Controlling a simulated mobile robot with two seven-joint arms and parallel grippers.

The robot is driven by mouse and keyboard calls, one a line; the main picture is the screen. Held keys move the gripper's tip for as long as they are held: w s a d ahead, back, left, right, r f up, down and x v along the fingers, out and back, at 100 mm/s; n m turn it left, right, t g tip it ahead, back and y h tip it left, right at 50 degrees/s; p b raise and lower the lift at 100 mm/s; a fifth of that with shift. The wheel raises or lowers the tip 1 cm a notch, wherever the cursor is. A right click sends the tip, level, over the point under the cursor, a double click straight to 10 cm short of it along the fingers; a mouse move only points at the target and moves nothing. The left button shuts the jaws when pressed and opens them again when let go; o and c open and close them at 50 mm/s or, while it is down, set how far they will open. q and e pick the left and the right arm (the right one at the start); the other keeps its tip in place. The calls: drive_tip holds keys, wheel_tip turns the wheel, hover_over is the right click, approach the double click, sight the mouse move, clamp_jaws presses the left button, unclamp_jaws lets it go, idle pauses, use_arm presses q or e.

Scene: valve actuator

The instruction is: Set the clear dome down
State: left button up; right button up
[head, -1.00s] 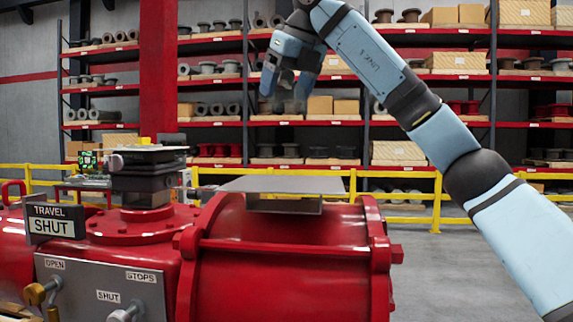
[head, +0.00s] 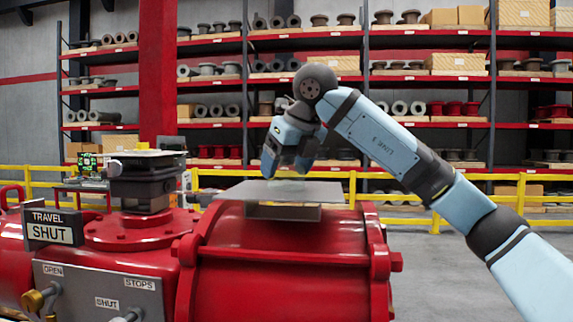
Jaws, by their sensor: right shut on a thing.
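My right gripper (head: 286,172) comes in from the right and points down above the grey flat plate (head: 252,191) on the red actuator cylinder. It is shut on the clear dome (head: 290,185), which is see-through and shows only faintly below the fingers. The dome is at or very near the top of the plate; I cannot tell whether it touches. My left gripper is not in view.
The red actuator (head: 280,260) fills the lower middle. A dark box (head: 140,185) stands on its left, behind the TRAVEL SHUT sign (head: 54,227). Yellow railings (head: 437,195) and loaded shelves stand behind. The plate's right part looks clear.

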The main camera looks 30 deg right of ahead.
drive_tip(key=shift+a, duration=0.1)
drive_tip(key=shift+f, duration=0.1)
drive_tip(key=o, duration=0.9)
drive_tip(key=shift+s+r, duration=0.1)
drive_tip(key=shift+r, duration=0.2)
drive_tip(key=b+v, duration=0.1)
drive_tip(key=v, duration=1)
drive_tip(key=shift+s+r, duration=0.15)
drive_tip(key=shift+r, duration=0.2)
drive_tip(key=shift+f, duration=0.1)
